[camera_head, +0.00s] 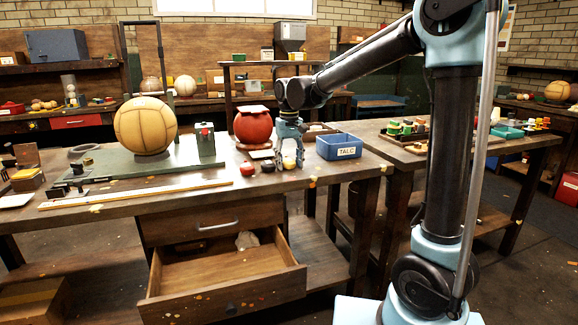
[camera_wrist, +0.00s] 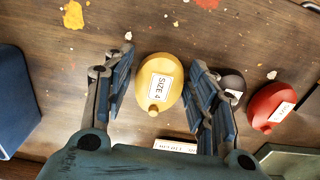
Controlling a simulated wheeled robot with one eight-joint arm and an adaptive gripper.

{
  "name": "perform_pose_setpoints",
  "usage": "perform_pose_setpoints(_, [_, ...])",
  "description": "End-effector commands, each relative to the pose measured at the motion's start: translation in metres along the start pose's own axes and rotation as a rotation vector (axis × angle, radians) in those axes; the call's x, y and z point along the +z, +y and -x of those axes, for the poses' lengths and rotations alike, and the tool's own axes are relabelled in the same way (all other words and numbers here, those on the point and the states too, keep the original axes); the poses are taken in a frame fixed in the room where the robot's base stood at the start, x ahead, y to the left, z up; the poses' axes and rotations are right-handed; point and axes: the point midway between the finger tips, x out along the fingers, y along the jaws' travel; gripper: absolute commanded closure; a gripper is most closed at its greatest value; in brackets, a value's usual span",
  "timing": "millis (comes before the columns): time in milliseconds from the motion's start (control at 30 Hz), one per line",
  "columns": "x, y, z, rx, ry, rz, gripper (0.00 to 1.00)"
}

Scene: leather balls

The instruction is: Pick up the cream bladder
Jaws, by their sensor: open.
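The cream bladder (camera_wrist: 146,72) is a small yellowish rounded thing with a "SIZE 4" label and a short stub. In the wrist view it lies on the wooden bench between the two spread fingers of my gripper (camera_wrist: 160,95), with a gap on the left and the right finger close to it. I cannot tell whether that finger touches it. In the head view my gripper (camera_head: 290,160) points down over the bench, and the bladder (camera_head: 289,164) shows small between the fingers.
A dark bladder (camera_wrist: 232,82) is partly behind the right finger, and a red bladder (camera_wrist: 268,104) lies farther right. The blue TALC bin (camera_head: 339,147) stands right of my gripper. An open drawer (camera_head: 222,278) juts out below.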

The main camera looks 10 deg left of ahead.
Motion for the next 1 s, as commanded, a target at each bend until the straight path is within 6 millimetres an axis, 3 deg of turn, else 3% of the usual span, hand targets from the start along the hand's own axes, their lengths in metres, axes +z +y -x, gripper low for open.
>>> perform_pose_setpoints(167, [0.000,0.000,0.000,0.000,0.000,0.000,0.50])
perform_pose_setpoints(300, [0.000,0.000,0.000,0.000,0.000,0.000,0.80])
perform_pose_setpoints(733, [0.000,0.000,0.006,0.000,0.000,0.000,0.80])
perform_pose_setpoints(1000, [0.000,0.000,0.046,0.000,0.000,0.000,0.80])
